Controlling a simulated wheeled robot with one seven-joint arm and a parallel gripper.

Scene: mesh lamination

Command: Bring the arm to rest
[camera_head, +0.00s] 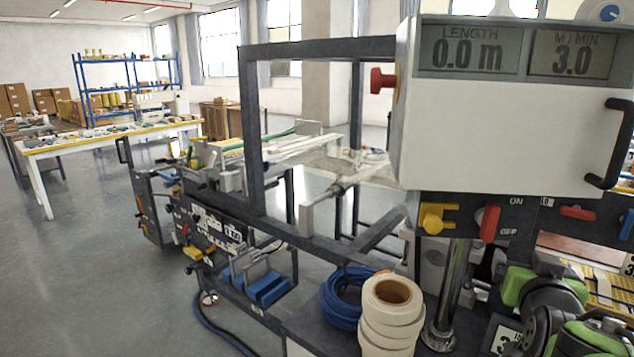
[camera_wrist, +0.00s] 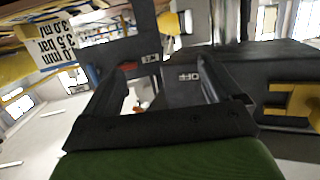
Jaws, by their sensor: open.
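My gripper (camera_wrist: 165,68) shows in the wrist view as two dark fingers standing apart above a dark palm and a green body. It is open, with nothing seen held between the fingers. In the head view my green and black arm shows at the lower right corner, close to the machine's front. The fingertips cannot be made out there.
The machine's white display box (camera_head: 500,130) reads 0.0 m and 3.0. Below it are a yellow switch (camera_head: 437,217) and a red switch (camera_head: 489,222). White rolls (camera_head: 390,318) and a blue coil (camera_head: 345,298) sit below. Free floor (camera_head: 90,290) lies left.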

